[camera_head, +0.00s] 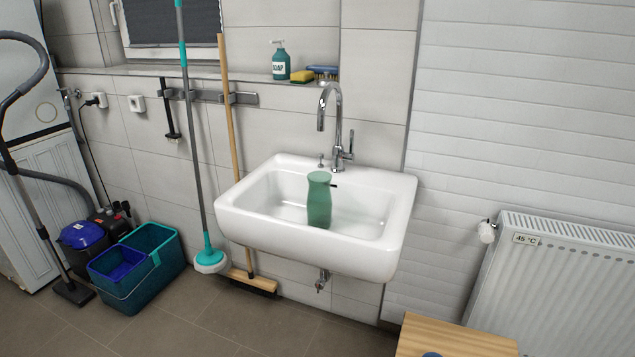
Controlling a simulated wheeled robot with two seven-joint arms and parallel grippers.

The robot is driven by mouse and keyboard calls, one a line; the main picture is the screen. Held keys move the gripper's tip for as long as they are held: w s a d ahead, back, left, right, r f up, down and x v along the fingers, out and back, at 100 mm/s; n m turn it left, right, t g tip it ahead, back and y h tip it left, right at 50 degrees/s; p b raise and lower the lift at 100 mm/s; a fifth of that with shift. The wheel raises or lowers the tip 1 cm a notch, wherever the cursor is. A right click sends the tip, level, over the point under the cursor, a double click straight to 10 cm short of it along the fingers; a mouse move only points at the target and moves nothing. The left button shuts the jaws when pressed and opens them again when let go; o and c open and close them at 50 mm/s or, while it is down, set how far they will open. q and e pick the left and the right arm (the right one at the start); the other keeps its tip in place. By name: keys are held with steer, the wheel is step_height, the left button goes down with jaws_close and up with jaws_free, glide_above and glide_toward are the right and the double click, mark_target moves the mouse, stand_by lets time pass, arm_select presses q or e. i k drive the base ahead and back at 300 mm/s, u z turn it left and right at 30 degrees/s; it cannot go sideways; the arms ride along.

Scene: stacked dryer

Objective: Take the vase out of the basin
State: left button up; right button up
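A green vase (319,200) stands upright inside the white basin (300,242), near its middle. The basin is mounted on the tiled wall. The vase's lower end is partly hidden by the basin's front rim. Neither of my grippers shows in the head view.
A chrome faucet (338,125) rises behind the vase. A mop (207,255) and a broom (248,278) lean left of the basin. A wooden surface (455,338) is at the bottom right, near a radiator (560,285). Buckets (140,268) stand on the floor at left.

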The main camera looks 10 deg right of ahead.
mark_target(319, 204)
steer(key=u, duration=1.35)
steer(key=i, duration=1.1)
steer(key=z, duration=1.7)
